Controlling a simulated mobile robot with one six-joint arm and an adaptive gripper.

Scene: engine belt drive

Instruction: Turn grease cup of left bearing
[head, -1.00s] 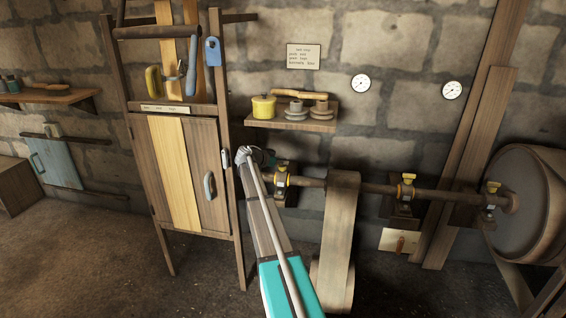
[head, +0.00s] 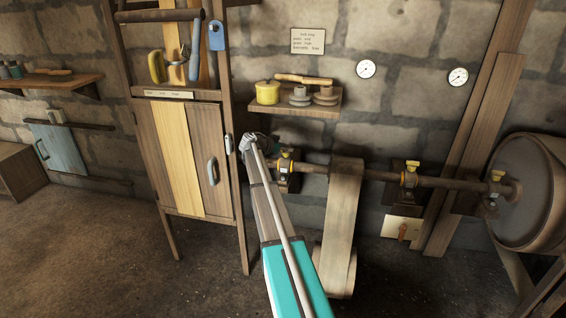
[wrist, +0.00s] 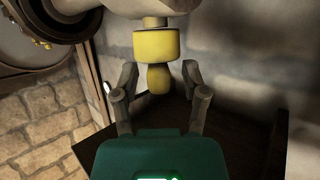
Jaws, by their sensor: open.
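The left bearing (head: 287,182) carries the shaft's left end in the head view, with its small yellow grease cup (head: 284,153) on top. In the wrist view the yellow grease cup (wrist: 157,44) is close, with a rounded yellow knob (wrist: 158,79) towards me. My gripper (wrist: 158,72) is open, one finger on each side of the knob, with visible gaps on both sides. In the head view my arm reaches up to the left bearing, and its end hides the fingers.
A wooden cabinet (head: 188,160) stands close left of my arm. A shelf (head: 310,108) with a yellow pot (head: 267,92) hangs above the bearing. A belt (head: 343,220) runs down from the shaft (head: 380,175). Two more bearings with yellow cups sit further right.

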